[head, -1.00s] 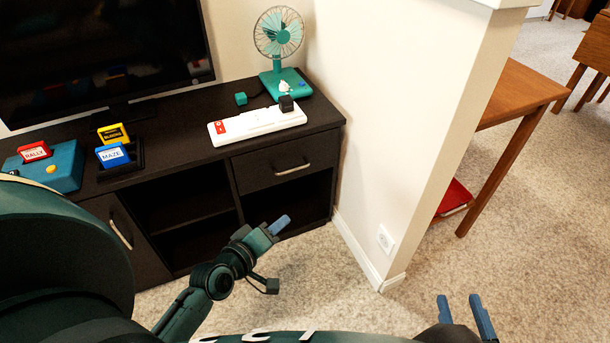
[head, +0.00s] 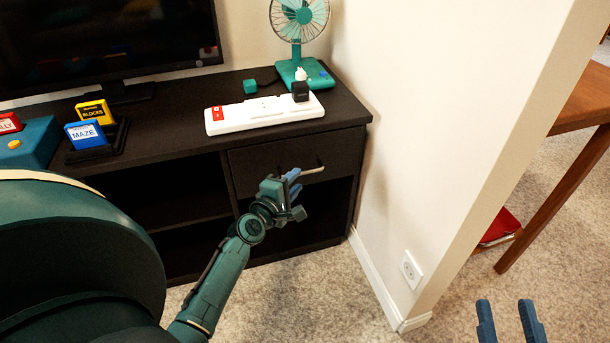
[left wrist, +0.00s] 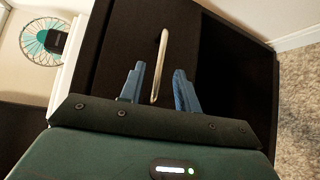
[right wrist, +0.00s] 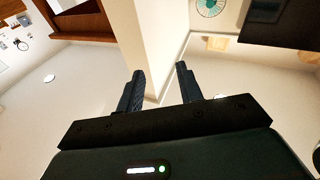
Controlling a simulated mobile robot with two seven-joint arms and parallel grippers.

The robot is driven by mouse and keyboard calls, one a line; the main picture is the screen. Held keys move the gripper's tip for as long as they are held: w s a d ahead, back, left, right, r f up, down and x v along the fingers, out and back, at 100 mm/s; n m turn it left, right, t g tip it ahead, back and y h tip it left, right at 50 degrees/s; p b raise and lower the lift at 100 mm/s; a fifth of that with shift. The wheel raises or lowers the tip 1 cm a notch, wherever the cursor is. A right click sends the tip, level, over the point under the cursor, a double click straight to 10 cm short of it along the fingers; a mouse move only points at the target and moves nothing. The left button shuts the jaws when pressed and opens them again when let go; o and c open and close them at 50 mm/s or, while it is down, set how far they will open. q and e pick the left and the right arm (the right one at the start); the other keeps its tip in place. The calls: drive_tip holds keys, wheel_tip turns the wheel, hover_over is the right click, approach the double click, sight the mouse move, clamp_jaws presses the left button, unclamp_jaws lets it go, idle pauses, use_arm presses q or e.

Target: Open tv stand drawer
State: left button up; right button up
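The TV stand (head: 150,133) is dark wood with a drawer (head: 262,158) at its upper right. The drawer is shut and has a silver bar handle (head: 310,170). My left gripper (head: 293,183) is open just in front of the handle. In the left wrist view the handle (left wrist: 160,68) lies between the two blue fingers (left wrist: 157,85) of the left gripper, running lengthwise, with the fingers apart from it. My right gripper (head: 507,318) is open and empty at the lower right, above the carpet. The right wrist view also shows its open fingers (right wrist: 160,90).
On the stand are a power strip (head: 262,113), a teal fan (head: 299,65), game cartridges (head: 86,134) and a TV (head: 100,40). Open shelves lie below and left of the drawer. A wall (head: 440,120) stands close on the right. Carpet in front is clear.

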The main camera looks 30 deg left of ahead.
sight(303, 174)
use_arm(q)
drive_tip(key=w, duration=0.2)
drive_tip(key=w+b, duration=0.1)
drive_tip(key=w, duration=0.2)
drive_tip(key=shift+w+a+f, duration=0.25)
drive_tip(key=shift+w+f, duration=0.15)
drive_tip(key=shift+c, duration=0.4)
clamp_jaws()
